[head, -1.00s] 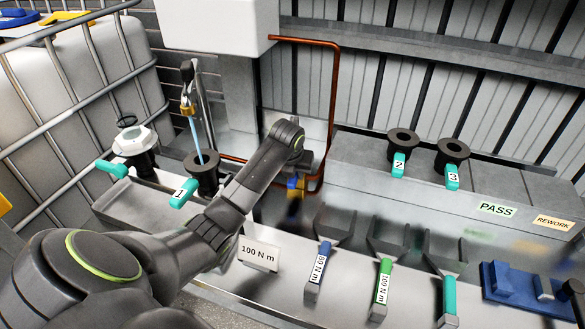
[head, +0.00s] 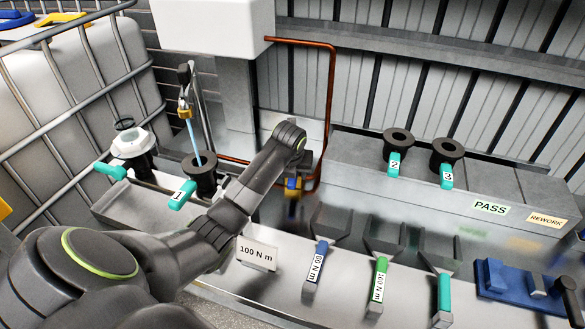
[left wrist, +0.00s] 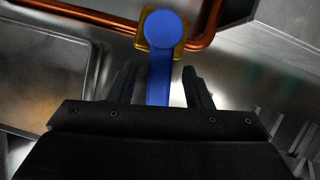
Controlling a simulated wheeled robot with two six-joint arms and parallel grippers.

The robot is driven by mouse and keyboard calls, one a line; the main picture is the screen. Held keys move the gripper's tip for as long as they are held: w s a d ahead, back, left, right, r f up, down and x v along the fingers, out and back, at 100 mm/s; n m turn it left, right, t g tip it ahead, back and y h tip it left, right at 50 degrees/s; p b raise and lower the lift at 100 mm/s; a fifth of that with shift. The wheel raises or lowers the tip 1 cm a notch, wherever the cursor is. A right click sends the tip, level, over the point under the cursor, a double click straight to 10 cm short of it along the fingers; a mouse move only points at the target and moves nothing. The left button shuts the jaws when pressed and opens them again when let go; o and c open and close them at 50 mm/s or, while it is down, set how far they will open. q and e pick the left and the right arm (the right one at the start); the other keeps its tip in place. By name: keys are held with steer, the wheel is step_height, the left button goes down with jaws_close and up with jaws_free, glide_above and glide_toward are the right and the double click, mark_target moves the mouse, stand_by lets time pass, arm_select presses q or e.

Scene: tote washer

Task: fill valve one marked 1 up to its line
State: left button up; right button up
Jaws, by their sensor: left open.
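Valve one (head: 200,175) is a dark upright flanged body with a teal handle marked 1 (head: 182,194), on the grey bench at left. A pale blue stream (head: 191,132) runs from the brass spout (head: 184,108) into its open top. Its line and the level inside cannot be made out. A brass tap with a blue lever (left wrist: 160,85) sits by the copper pipe; the lever also shows in the head view (head: 293,184). My left gripper (left wrist: 160,73) is open, its fingers either side of the lever. My right gripper is not in view.
A white-capped valve (head: 132,145) stands left of valve one. Valves 2 (head: 397,146) and 3 (head: 446,155) stand on the back ledge near the PASS label (head: 490,208). Torque tools (head: 380,278) and a blue fixture (head: 515,280) line the front right.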

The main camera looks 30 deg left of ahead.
arm_select(q)
steer(key=p+v, duration=0.4)
steer(key=v, duration=1.3)
steer(key=shift+r+p, duration=0.2)
steer(key=shift+p, duration=0.15)
